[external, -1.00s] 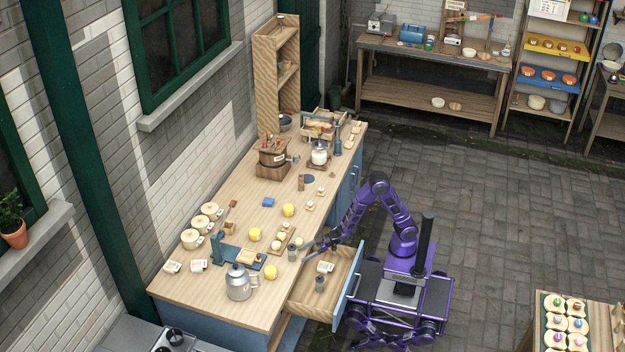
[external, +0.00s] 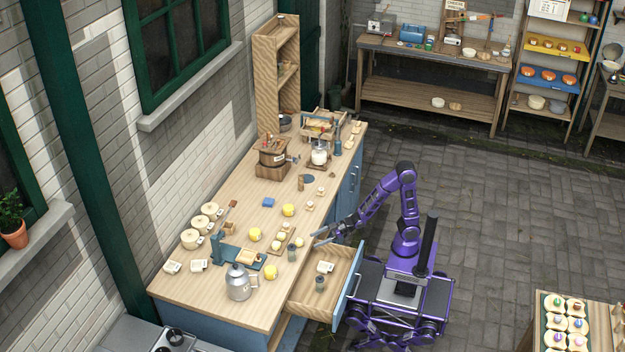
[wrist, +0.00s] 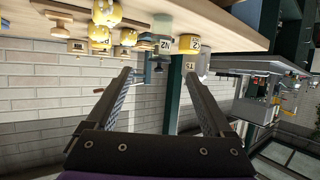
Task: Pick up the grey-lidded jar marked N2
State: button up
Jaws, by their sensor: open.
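In the wrist view, which hangs upside down, a small grey-blue jar with a white label reading N2 (wrist: 163,44) stands at the counter edge, beyond my fingertips. My gripper (wrist: 157,80) is open, its two fingers apart with nothing between them. In the external view my gripper (external: 318,240) is above the counter's front edge, over the back of the open drawer. Small grey-lidded jars show there on the counter (external: 292,252) and in the drawer (external: 320,283); their labels are too small to read.
The drawer (external: 345,268) stands open below my arm. In the wrist view a yellow labelled item (wrist: 189,44) sits close beside the N2 jar. A metal kettle (external: 239,284), yellow pieces (external: 270,272) and a small board (external: 279,241) stand on the counter.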

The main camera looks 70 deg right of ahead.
aim_at(292, 253)
jog(key=p+x, duration=0.1)
jog(key=x, duration=1)
jog(key=shift+x, duration=3.1)
jog(key=shift+r, duration=0.2)
grip_shut()
